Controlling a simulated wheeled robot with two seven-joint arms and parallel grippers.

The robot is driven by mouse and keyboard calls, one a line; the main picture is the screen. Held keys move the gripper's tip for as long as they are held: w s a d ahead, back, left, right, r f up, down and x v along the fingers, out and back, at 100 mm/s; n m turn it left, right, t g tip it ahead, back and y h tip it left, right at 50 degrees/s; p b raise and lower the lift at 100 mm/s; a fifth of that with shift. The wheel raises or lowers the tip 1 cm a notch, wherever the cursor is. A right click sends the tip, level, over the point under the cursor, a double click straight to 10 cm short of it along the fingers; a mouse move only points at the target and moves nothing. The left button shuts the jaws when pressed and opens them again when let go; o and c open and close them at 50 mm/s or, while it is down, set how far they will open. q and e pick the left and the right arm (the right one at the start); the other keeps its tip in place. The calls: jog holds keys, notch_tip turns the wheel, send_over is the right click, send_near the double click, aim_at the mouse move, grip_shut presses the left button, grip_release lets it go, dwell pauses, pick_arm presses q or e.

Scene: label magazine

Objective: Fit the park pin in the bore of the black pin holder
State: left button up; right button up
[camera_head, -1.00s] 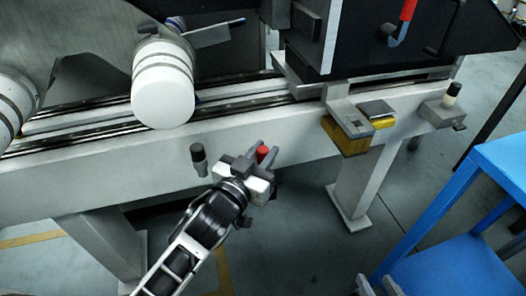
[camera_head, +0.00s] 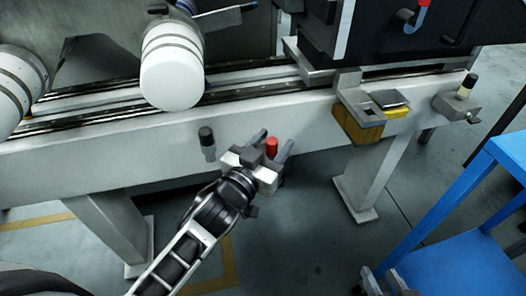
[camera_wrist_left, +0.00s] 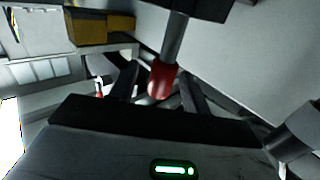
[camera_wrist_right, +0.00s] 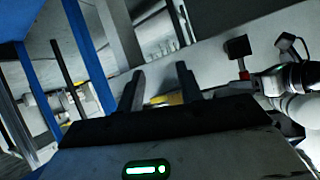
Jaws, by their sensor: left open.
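The park pin is seen by its red knob (camera_head: 272,146) in the head view, in front of the pale beam. In the left wrist view its red knob (camera_wrist_left: 162,80) sits on a grey shaft that runs up to a black block, probably the pin holder (camera_wrist_left: 212,8). How deep the shaft sits there I cannot tell. My left gripper (camera_head: 271,143) is open, its fingers either side of the knob; it also shows in the left wrist view (camera_wrist_left: 160,88). The black block (camera_wrist_right: 238,47) also shows in the right wrist view. My right gripper (camera_wrist_right: 160,86) is open and empty.
A black-topped grey peg (camera_head: 207,142) stands left of my left gripper. A yellow-and-grey bracket (camera_head: 358,120) and a grey block with a black-topped pin (camera_head: 458,103) are on the beam (camera_head: 130,155) to the right. A blue cart (camera_head: 450,265) stands at the lower right.

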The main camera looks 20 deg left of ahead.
pick_arm(q)
jog(key=shift+s+a, duration=0.15)
jog(key=shift+s, duration=0.55)
jog(key=s+a, duration=0.2)
jog(key=s, duration=1.2)
jog(key=shift+s+a+p, duration=0.15)
jog(key=shift+a+p, duration=0.25)
pick_arm(e)
jog(key=shift+w+a+f+g, duration=0.2)
jog(key=shift+a+f+g, duration=0.2)
jog(key=shift+a+f, duration=0.05)
pick_arm(q)
jog(key=shift+r, duration=0.1)
pick_arm(e)
jog(key=shift+r, duration=0.1)
